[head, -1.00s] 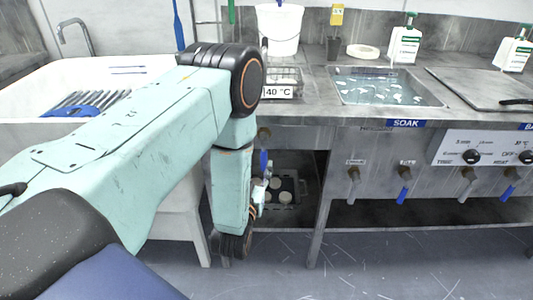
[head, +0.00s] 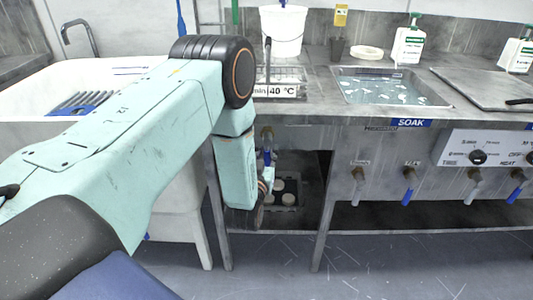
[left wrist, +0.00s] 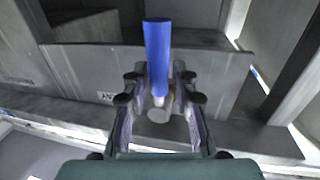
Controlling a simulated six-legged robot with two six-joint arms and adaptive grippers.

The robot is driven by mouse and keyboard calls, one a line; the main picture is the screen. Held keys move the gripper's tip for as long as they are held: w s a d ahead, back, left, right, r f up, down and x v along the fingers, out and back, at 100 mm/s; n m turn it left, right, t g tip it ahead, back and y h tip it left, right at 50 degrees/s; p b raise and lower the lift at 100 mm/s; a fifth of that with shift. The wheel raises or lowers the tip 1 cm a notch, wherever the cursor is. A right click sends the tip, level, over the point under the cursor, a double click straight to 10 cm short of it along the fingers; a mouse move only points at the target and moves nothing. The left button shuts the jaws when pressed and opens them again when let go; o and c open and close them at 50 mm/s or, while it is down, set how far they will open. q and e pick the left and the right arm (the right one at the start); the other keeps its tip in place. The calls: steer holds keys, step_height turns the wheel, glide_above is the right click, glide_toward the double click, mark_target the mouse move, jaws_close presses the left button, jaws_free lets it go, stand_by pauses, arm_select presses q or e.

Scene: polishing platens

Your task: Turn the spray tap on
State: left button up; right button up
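The fingers of my left gripper (left wrist: 160,78) are apart, one on each side of the lever, with gaps visible. I cannot tell whether either finger touches it. My right gripper is not in view.
More taps line the bench front to the right, one with a blue lever (head: 408,186). A control panel (head: 490,150) is above them. A dark crate (head: 290,196) with pale round pieces is under the bench. A bench leg (head: 325,215) stands right of my gripper.

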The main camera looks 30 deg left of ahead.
arm_select(q)
jaws_close()
steer(key=shift+f, duration=0.1)
stand_by(0.3)
steer(key=shift+w, duration=0.15)
